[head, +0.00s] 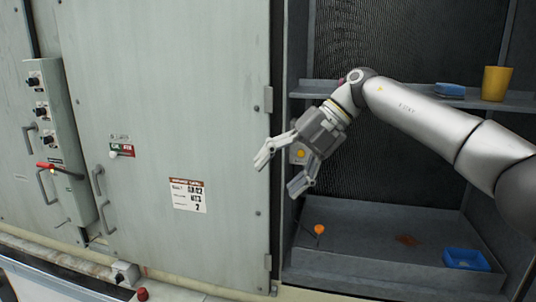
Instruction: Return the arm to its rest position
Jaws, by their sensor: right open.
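My right arm (425,115) comes in from the right edge. Its gripper (281,172) points down and to the left, in front of the right edge of the large grey-green door panel and the open bay beside it. Its two fingers are spread apart with nothing between them. My left gripper does not show.
The bay has a shelf (410,97) holding a yellow cup (496,83) and a blue item (449,89). Its bottom tray (375,220) holds a blue container (465,260) and an orange-topped item (319,229). A control box (55,140) with knobs and a red-handled lever stands at left.

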